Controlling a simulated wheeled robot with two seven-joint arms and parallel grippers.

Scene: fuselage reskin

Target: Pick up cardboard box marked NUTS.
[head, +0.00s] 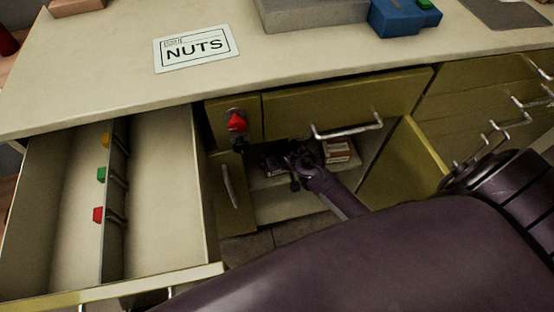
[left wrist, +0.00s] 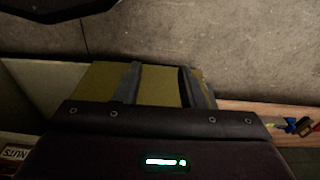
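A small red-and-white box (head: 338,150) sits in the open cabinet under the bench in the head view; its print is too small to read. My right gripper (head: 278,166) is inside the cabinet mouth, left of this box. Its fingers are dark and small, so I cannot tell whether they hold anything. A flat white card marked NUTS (head: 195,48) lies on the bench top. In the left wrist view my left gripper (left wrist: 162,88) has its fingers apart, with an olive panel (left wrist: 158,84) showing between them. A NUTS label (left wrist: 15,154) shows at the lower left there, partly cut off.
An open drawer (head: 160,200) with a divider and coloured tabs juts out at left. The cabinet door (head: 403,165) stands open at right. A red knob (head: 237,122) is left of the opening. A blue block (head: 400,17) is on the bench (head: 110,75).

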